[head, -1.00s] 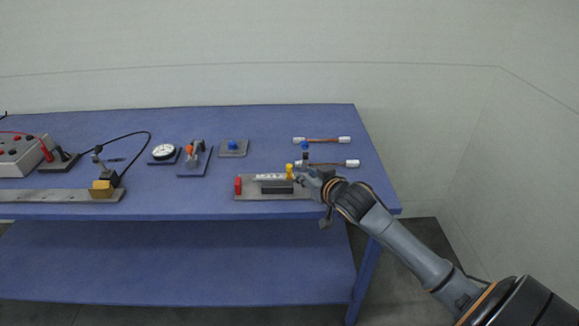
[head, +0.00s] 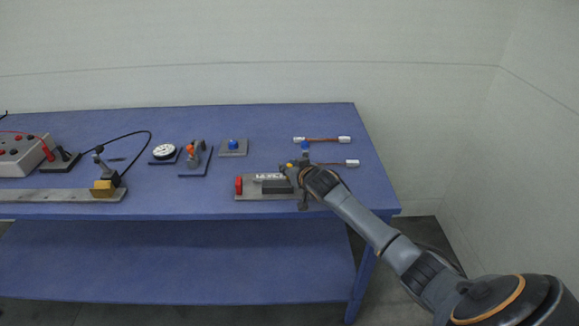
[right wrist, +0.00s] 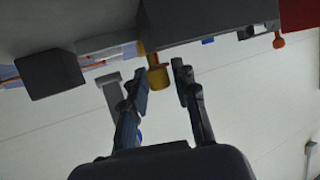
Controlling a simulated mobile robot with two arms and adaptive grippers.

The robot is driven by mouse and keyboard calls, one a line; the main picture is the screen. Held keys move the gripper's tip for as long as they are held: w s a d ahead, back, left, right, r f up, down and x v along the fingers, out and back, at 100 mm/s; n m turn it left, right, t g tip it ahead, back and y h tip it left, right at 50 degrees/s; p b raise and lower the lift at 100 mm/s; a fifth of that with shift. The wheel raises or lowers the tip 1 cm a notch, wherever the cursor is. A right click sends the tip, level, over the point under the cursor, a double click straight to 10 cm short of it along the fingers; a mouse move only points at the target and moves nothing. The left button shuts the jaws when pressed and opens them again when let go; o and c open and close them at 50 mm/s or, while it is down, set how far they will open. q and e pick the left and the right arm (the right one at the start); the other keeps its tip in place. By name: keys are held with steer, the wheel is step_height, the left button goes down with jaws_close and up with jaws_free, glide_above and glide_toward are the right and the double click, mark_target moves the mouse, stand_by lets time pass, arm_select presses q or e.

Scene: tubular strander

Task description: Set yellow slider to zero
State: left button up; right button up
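The yellow slider (head: 290,166) stands at the right part of a grey slider fixture (head: 248,195) near the table's front edge. My right gripper (head: 293,177) is at the slider and hides most of it in the head view. In the right wrist view the yellow slider (right wrist: 158,78) shows between and just beyond the two fingertips of my right gripper (right wrist: 160,77). The fingers are apart, with gaps visible beside the slider. A white scale plate (head: 268,176) lies left of the slider, partly hidden. My left gripper is out of view.
A red block (head: 239,185) stands at the fixture's left end. Two short cables (head: 322,140) lie behind my right arm.

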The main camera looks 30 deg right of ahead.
jaws_close()
steer(key=shift+a, duration=0.1)
steer(key=b, duration=0.1)
glide_above(257, 181)
steer(key=shift+s+d, duration=0.1)
steer(key=shift+d, duration=0.1)
steer(key=shift+a, duration=0.1)
jaws_free()
steer(key=shift+a, duration=0.1)
